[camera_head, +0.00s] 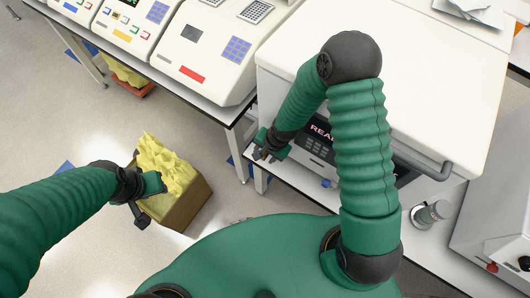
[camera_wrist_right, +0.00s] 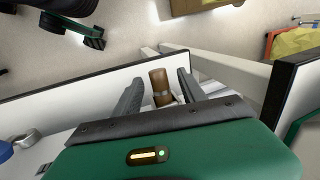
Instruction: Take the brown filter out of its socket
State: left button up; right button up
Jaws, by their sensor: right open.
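The brown filter (camera_wrist_right: 160,84) is a short cylinder with a grey band, seen in the right wrist view. My right gripper (camera_wrist_right: 158,90) is open, with one finger on each side of the filter. I cannot tell whether either finger touches it. The filter's lower end and its socket are hidden behind the gripper body. In the head view my right gripper (camera_head: 260,152) is at the left edge of the bench, beside the large white machine (camera_head: 290,75); the filter does not show clearly there. My left gripper (camera_head: 148,200) hangs by the cardboard box; its jaws are unclear.
A cardboard box (camera_head: 188,208) with yellow bags (camera_head: 165,165) stands on the floor. Thermal cyclers (camera_head: 215,50) line the bench at the top left. A table leg (camera_head: 238,150) is close below my right gripper.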

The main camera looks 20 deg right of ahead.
grip_shut()
jog(key=shift+s+a, duration=0.8)
jog(key=shift+a, duration=0.2)
jog(key=shift+s+a, duration=0.75)
jog(key=shift+a, duration=0.2)
jog(key=shift+r, duration=0.15)
jog(key=shift+r+p, duration=1.95)
jog(key=shift+p, duration=0.05)
